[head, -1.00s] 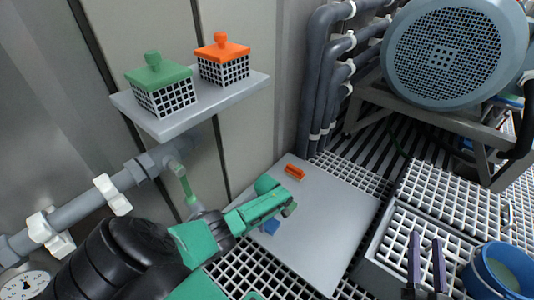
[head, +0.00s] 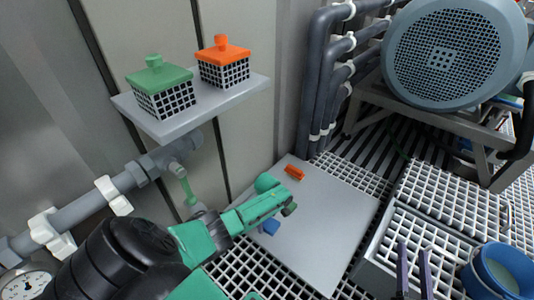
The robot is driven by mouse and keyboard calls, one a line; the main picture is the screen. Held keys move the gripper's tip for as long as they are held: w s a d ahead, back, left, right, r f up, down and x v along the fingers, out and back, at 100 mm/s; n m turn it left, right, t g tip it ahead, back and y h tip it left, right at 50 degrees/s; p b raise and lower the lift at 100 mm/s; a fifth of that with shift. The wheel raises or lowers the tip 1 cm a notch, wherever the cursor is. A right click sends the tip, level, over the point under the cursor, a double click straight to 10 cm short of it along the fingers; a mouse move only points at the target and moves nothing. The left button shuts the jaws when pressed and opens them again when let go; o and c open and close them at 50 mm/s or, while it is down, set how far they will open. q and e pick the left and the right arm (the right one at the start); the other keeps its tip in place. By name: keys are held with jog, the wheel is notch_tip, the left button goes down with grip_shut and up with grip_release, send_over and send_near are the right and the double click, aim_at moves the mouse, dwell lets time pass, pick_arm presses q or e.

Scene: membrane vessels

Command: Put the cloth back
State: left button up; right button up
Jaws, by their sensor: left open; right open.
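I cannot make out the cloth for certain. A small blue piece (head: 270,227) lies on the grey floor plate (head: 325,220), partly behind my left arm; I cannot tell if it is cloth. My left gripper (head: 284,207), at the end of the green arm, is above the plate close to the blue piece; its fingers are hard to make out. My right gripper (head: 413,268) shows as two dark purple fingers at the bottom edge, open and apart, in front of the grated box. Nothing shows between them.
A blue bucket (head: 478,272) stands at the lower right beside the grated box (head: 420,232). An orange piece (head: 294,172) lies on the plate. A wall shelf (head: 205,112) holds a green-lidded and an orange-lidded basket. Pipes and a large motor stand behind.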

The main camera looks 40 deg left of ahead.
aim_at(267, 221)
pick_arm(q)
jog(key=shift+r+p, duration=0.5)
jog(key=shift+r, duration=0.2)
jog(key=shift+w+a+r+p, duration=0.1)
jog(key=shift+r+p, duration=0.55)
jog(key=shift+r, duration=0.05)
pick_arm(e)
jog(key=s+f+g, duration=0.5)
jog(key=s+f, duration=0.5)
jog(key=f, duration=0.4)
pick_arm(q)
notch_tip(267, 221, up, 11)
jog(key=p, duration=0.8)
pick_arm(e)
notch_tip(267, 221, up, 8)
jog(key=d+n+g+h, duration=0.1)
jog(key=d+g+h, duration=0.1)
jog(key=g, duration=0.2)
jog(key=shift+s+d+g, duration=0.2)
jog(key=shift+s+g, duration=0.05)
jog(key=shift+g, duration=0.05)
